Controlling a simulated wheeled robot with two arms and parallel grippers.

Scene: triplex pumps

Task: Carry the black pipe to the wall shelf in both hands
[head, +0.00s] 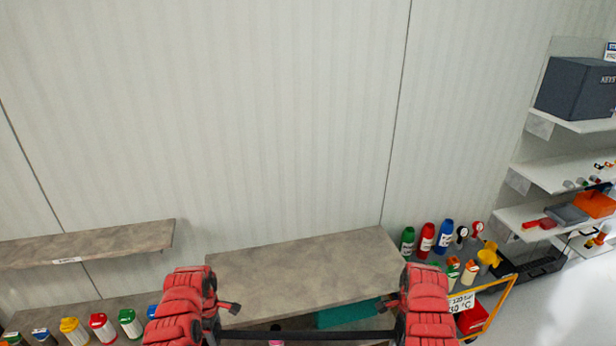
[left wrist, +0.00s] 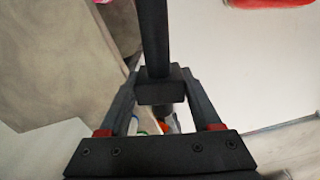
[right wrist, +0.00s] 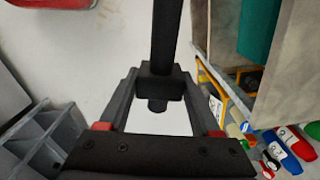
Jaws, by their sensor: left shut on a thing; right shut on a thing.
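The black pipe (head: 305,335) lies level across the bottom of the head view, between my two red arms and in front of a grey-brown shelf board (head: 310,268) against the wall. In the left wrist view my left gripper (left wrist: 160,88) is shut around the pipe (left wrist: 154,35) near one end. In the right wrist view my right gripper (right wrist: 160,82) is shut around the pipe (right wrist: 166,30), with a short end sticking out past the jaws. Another grey-brown wall shelf (head: 90,243) with a small label is at the left; its top is bare.
The middle board's top is bare. Several coloured containers (head: 102,326) stand below the left shelf. Bottles (head: 426,240) and a yellow-framed item (head: 497,306) are at the right. White shelves (head: 560,172) hold a dark key box (head: 578,88) and parts. A teal object (head: 345,315) sits under the middle board.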

